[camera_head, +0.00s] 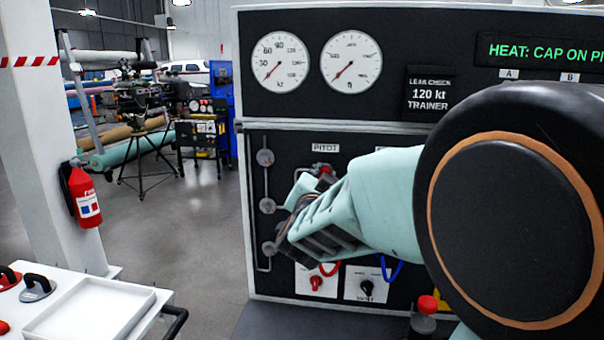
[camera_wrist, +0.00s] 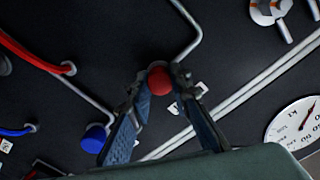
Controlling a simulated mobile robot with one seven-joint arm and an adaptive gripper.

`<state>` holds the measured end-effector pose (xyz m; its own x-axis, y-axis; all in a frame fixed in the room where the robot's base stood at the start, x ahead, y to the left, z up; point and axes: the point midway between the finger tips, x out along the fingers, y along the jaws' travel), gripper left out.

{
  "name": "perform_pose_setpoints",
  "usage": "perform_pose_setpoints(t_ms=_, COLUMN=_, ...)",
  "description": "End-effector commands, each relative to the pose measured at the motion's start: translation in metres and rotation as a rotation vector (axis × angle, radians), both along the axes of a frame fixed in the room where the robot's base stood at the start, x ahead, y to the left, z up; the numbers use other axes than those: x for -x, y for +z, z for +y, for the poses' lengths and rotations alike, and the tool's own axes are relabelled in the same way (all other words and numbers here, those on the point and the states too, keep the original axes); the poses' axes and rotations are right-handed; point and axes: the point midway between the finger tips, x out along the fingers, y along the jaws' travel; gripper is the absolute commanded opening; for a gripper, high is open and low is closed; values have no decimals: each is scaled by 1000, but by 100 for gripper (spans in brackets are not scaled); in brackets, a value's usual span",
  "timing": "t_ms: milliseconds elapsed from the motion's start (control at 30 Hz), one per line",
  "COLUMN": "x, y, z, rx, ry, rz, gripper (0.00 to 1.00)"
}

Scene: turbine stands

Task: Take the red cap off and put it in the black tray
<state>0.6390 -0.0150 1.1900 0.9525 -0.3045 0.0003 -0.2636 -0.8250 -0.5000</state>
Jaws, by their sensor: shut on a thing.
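The red cap (camera_wrist: 159,80) is round and sits between my fingertips in the wrist view, close to the black panel (camera_wrist: 110,40). A bit of red (camera_head: 326,170) also shows just under the PITOT label in the head view, at the end of my gripper (camera_head: 300,215). My gripper (camera_wrist: 160,88) is shut on the cap, with a finger on each side. I cannot tell whether the cap is still seated on its fitting. I cannot make out a black tray in either view.
A blue cap (camera_wrist: 95,138) and red hose (camera_wrist: 35,52) are left of my fingers. A red-topped bottle (camera_head: 426,306) stands low on the right. A white tray (camera_head: 90,310) lies on a cart at lower left. A fire extinguisher (camera_head: 84,195) hangs on a pillar.

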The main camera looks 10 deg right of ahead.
Motion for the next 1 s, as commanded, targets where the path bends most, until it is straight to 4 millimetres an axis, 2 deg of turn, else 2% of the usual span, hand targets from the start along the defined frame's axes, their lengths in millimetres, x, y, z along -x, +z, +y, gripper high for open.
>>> perform_pose_setpoints(t_ms=1000, x=18, y=0, z=6, rx=0, ry=1, rz=0, gripper=0)
